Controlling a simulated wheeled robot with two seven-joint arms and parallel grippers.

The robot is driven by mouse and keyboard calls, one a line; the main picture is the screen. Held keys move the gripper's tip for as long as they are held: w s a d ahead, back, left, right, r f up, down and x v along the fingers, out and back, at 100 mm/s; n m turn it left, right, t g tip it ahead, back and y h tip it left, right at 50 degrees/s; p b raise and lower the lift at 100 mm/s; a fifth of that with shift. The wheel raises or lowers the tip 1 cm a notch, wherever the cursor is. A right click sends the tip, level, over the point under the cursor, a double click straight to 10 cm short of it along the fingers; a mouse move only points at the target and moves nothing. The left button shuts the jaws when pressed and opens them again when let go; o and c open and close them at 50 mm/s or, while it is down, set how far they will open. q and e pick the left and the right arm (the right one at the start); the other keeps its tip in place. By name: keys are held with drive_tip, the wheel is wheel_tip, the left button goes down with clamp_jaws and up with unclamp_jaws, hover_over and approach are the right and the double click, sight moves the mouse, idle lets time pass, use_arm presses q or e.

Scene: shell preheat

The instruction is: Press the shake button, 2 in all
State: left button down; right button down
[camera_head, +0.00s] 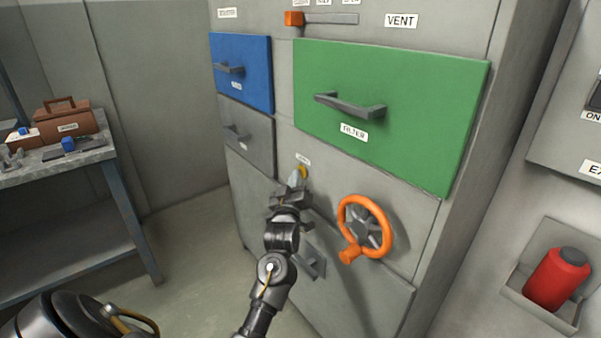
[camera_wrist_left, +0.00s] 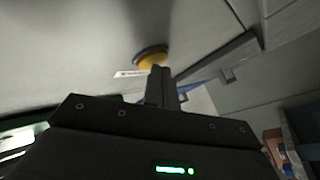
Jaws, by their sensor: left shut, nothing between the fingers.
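The shake button is a yellow round button (camera_head: 302,171) on the front of the grey cabinet, below a small label that is too small to read. My left gripper (camera_head: 296,181) is shut and empty, with its fingertips right at the button and partly covering it in the head view. In the left wrist view the yellow button (camera_wrist_left: 152,60) in its dark ring sits just beyond the tips of the shut fingers (camera_wrist_left: 160,72). I cannot tell whether the fingertips touch it or whether it is pushed in. My right gripper is not in view.
An orange handwheel (camera_head: 347,203) is close to the right of my left gripper. A green FILTER drawer (camera_head: 420,90) and a blue drawer (camera_head: 255,60) have protruding handles above. A workbench (camera_head: 90,156) with a brown toolbox (camera_head: 70,116) stands left. A red canister (camera_head: 558,280) sits at the right.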

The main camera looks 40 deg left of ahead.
use_arm(q)
drive_tip(key=shift+w, duration=0.15)
idle(0.4)
drive_tip(key=shift+s+a+p, duration=0.2)
drive_tip(key=shift+s+p, duration=0.35)
drive_tip(key=shift+s, duration=0.25)
drive_tip(key=s+p, duration=0.1)
drive_tip(key=s, duration=0.1)
drive_tip(key=s+a+p, duration=0.1)
drive_tip(key=s, duration=0.1)
drive_tip(key=shift+s+a, duration=0.2)
drive_tip(key=shift+s, duration=0.2)
